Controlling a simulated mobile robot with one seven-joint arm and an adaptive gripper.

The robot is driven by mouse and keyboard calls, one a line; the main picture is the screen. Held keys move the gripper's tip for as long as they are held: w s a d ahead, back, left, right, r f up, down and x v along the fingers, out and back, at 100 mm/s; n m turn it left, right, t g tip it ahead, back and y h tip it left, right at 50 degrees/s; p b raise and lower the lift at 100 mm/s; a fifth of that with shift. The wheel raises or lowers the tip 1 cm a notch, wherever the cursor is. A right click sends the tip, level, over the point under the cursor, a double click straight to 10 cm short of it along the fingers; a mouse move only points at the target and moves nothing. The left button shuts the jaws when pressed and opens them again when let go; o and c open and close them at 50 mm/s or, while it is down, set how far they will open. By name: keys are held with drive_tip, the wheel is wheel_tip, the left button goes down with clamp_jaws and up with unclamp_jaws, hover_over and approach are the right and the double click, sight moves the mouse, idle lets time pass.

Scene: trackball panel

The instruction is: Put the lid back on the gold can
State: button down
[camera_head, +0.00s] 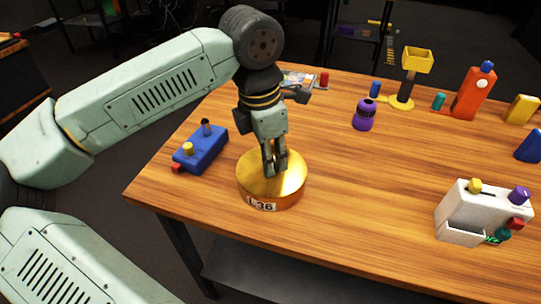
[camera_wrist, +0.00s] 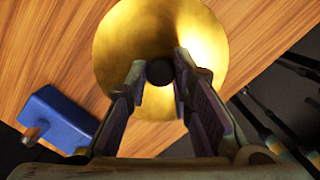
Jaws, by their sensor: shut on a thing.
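The gold can (camera_head: 285,200) stands upright near the front left edge of the wooden table, with a white label reading 36 on its side. Its round gold top, the lid (camera_head: 288,178), appears level over the can; I see no clear gap between them. My gripper (camera_head: 273,168) points down over the middle of the lid. In the wrist view, the fingers (camera_wrist: 160,75) are shut on the dark round knob (camera_wrist: 159,72) of the lid (camera_wrist: 130,40). The can's body is hidden beneath the lid there.
A blue box (camera_head: 203,150) with a stick and knobs sits left of the can, also visible in the wrist view (camera_wrist: 60,118). A white box (camera_head: 470,208), a purple bottle (camera_head: 364,116) and an orange bottle (camera_head: 473,93) stand right. Table between is clear.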

idle(0.4)
drive_tip(key=c, duration=1.3)
unclamp_jaws()
drive_tip(key=shift+o, duration=0.3)
drive_tip(key=o, duration=0.4)
drive_tip(key=shift+r+p, duration=1.95)
drive_tip(key=shift+r, duration=1.55)
drive_tip(key=shift+c, duration=0.2)
clamp_jaws()
